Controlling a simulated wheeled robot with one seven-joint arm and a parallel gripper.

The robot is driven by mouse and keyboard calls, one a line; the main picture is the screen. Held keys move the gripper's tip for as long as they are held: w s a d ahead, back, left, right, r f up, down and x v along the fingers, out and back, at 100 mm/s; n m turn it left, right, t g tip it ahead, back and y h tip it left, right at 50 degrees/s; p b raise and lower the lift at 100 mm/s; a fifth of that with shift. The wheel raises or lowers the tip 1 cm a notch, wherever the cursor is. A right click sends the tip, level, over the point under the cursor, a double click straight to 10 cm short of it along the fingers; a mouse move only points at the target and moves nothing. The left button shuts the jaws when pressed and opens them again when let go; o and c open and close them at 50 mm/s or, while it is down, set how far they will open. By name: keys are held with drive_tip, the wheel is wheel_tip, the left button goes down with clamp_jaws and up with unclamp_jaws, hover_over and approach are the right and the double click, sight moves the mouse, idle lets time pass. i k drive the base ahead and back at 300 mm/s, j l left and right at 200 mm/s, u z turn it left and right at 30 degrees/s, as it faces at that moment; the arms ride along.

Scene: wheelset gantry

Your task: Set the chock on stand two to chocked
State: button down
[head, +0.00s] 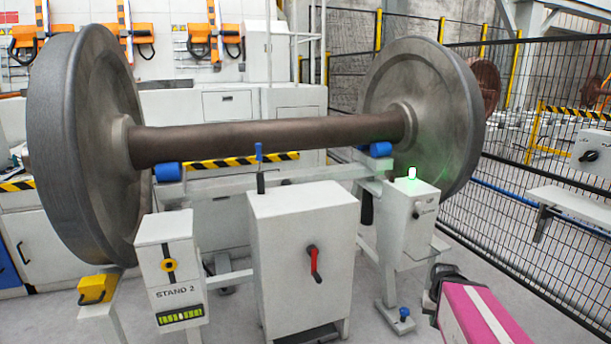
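Stand two is the pale frame with a box marked "STAND 2" (173,270) at the lower left. It carries a large wheelset (270,138) on blue rollers (168,172). A yellow block (95,289) sits low beside the left wheel; I cannot tell for certain whether it is the chock.
A box with a lit green-white lamp (411,173) and a small black knob stands at the right. A mesh fence (540,220) and a panel with a black handle (588,156) are farther right. Grey floor is open at the lower right.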

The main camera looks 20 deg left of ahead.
sight(97, 289)
drive_tip(key=u, duration=2.65)
